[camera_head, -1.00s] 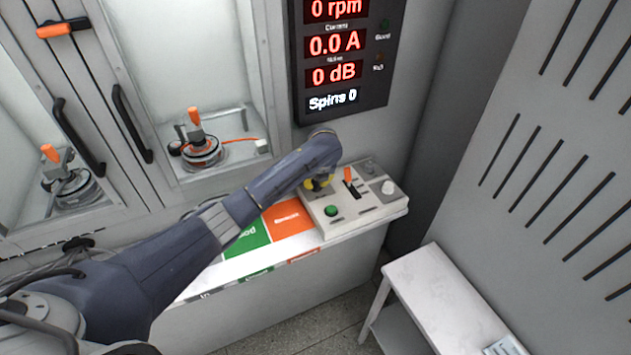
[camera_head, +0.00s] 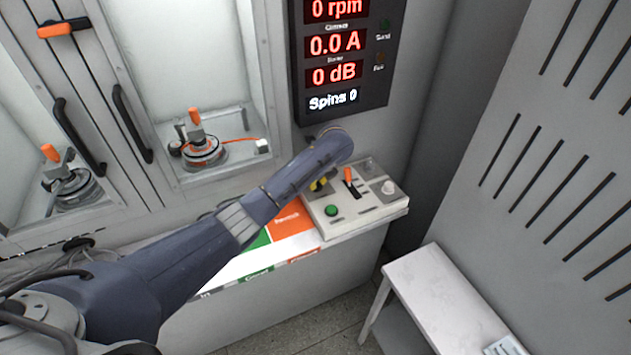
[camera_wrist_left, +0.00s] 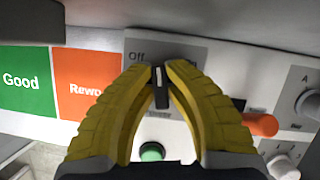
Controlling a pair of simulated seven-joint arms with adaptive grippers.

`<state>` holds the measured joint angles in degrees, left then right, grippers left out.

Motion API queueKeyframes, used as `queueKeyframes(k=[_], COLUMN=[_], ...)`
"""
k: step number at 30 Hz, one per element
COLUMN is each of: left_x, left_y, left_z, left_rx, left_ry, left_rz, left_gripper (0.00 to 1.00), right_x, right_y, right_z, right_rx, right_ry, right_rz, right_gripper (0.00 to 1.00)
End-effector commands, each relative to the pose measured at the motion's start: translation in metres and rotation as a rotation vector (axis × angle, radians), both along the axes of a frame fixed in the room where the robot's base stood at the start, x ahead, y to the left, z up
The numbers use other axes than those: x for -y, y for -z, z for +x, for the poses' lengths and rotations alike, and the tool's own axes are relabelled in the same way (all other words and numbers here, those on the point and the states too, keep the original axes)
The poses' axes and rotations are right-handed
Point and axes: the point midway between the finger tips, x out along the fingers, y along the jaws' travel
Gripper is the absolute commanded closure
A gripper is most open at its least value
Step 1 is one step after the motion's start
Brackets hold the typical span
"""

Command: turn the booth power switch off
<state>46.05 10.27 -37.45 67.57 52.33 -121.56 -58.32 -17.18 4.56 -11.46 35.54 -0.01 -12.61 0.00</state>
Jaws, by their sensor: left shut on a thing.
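The power switch (camera_wrist_left: 160,88) is a small black lever with a white stripe on the grey control panel (camera_head: 362,212). "Off" is printed to its upper left in the left wrist view. My left gripper (camera_wrist_left: 161,68) has its two yellow fingers closed around the lever, their tips on either side of it. In the head view the left gripper (camera_head: 321,184) is at the left part of the panel, mostly under my wrist, and the switch is hidden there. The lever's exact tilt is hard to tell. My right gripper is not in view.
An orange-tipped lever (camera_head: 348,175), a green button (camera_head: 332,210) and a white knob (camera_head: 389,187) share the panel. An orange Rework area (camera_head: 290,219) lies left of it. The display (camera_head: 345,60) above reads 0 rpm, 0.0 A and 0 dB. A white side table (camera_head: 440,300) stands at front right.

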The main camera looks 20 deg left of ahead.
Motion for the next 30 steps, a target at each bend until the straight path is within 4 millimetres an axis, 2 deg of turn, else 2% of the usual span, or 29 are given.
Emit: queueKeyframes(k=[15,30], left_x=[0.0004,-0.0014], left_y=[0.0009,0.0010], left_z=[-0.0027,-0.0036], left_rx=[-0.004,-0.002], left_ry=[-0.420,-0.576], left_rz=[-0.002,0.000], left_gripper=[1.00,1.00], right_x=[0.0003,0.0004], right_y=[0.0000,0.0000], right_z=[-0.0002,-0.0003], right_rx=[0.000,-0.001], right_ry=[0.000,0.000], right_rz=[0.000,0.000], right_gripper=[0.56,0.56])
